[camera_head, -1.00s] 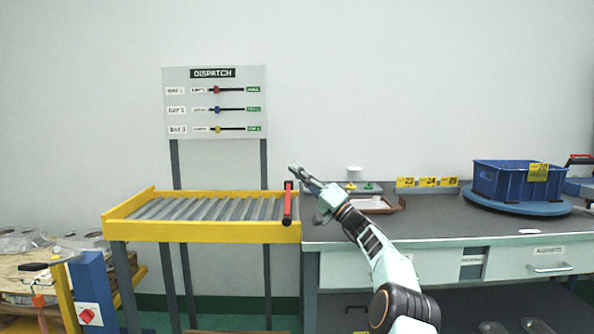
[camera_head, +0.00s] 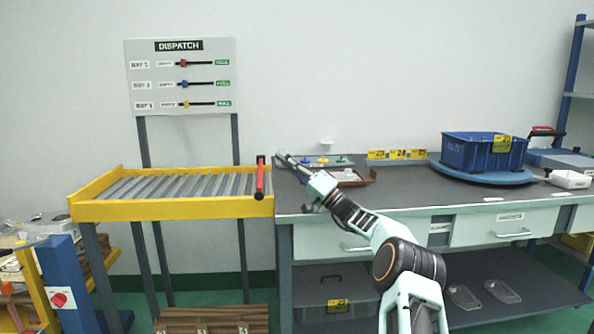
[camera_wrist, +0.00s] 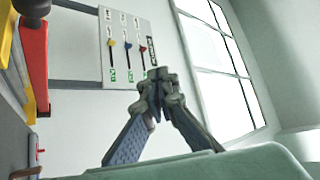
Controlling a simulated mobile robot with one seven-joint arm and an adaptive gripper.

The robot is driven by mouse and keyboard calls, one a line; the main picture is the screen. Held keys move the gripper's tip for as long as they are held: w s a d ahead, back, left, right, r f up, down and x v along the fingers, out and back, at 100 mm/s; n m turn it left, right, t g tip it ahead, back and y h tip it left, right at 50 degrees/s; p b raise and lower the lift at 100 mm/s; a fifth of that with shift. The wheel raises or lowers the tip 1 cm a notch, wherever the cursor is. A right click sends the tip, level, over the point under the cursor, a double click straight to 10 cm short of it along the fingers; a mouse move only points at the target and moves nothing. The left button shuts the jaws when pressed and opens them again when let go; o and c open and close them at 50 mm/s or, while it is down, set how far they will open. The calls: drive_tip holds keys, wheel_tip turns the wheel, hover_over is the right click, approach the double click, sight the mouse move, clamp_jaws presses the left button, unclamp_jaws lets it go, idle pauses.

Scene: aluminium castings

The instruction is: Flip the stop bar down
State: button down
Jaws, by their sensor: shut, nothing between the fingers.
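The stop bar (camera_head: 260,178) is red with a dark end. It stands upright at the right end of the yellow roller conveyor (camera_head: 170,210). It also shows at the left edge of the wrist view (camera_wrist: 34,60). My gripper (camera_head: 281,154) is just right of the bar in the head view, level with its top, and apart from it in the picture. The fingers are shut and empty, their tips meeting in the wrist view (camera_wrist: 158,75).
A grey workbench (camera_head: 410,195) adjoins the conveyor on the right. It bears a tray (camera_head: 355,181), yellow number cards (camera_head: 390,155) and a blue crate (camera_head: 470,152) on a round base. The DISPATCH board (camera_head: 183,98) stands behind the conveyor. The rollers are clear.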

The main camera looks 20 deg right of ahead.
drive_tip(key=shift+v, duration=2.8)
